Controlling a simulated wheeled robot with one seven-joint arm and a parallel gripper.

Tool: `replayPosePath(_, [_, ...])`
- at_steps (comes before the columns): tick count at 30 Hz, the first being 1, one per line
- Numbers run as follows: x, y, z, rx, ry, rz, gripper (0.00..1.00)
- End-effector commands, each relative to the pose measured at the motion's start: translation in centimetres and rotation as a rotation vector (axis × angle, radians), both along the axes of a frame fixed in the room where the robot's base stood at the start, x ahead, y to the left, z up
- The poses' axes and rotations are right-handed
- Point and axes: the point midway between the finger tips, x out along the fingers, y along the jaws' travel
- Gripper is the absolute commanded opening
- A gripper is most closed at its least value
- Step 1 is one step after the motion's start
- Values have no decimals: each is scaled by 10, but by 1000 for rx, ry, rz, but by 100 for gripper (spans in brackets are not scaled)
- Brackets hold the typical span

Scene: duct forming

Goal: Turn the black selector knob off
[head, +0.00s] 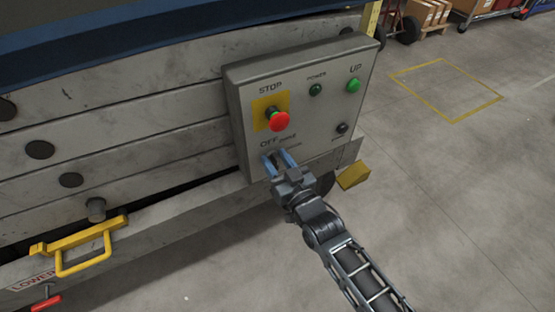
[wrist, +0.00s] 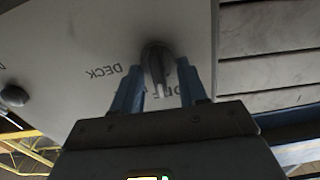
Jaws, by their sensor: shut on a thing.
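The grey control box (head: 302,125) is mounted on the side of the lift. The black selector knob (wrist: 158,58) sits on its face at the lower left, under a label that begins with "OFF"; the wrist view shows it upside down, near the word "DECK". My gripper (head: 276,157) reaches the box from the front, its blue fingers on either side of the knob. In the wrist view the fingers (wrist: 158,82) are shut on the knob. In the head view the fingers mostly hide the knob, so I cannot tell its pointing direction there.
A red mushroom STOP button (head: 279,121) on a yellow plate sits just above my gripper. A green UP button (head: 353,86), a dark green POWER lamp (head: 316,90) and a small black knob (head: 342,128) are to the right. A yellow handle (head: 84,252) juts out at lower left.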

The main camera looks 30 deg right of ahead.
Motion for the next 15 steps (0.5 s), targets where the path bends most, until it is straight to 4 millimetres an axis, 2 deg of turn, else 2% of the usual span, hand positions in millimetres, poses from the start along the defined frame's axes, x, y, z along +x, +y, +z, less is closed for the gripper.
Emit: replayPosePath(15, [0,1,0,-71,0,0,12])
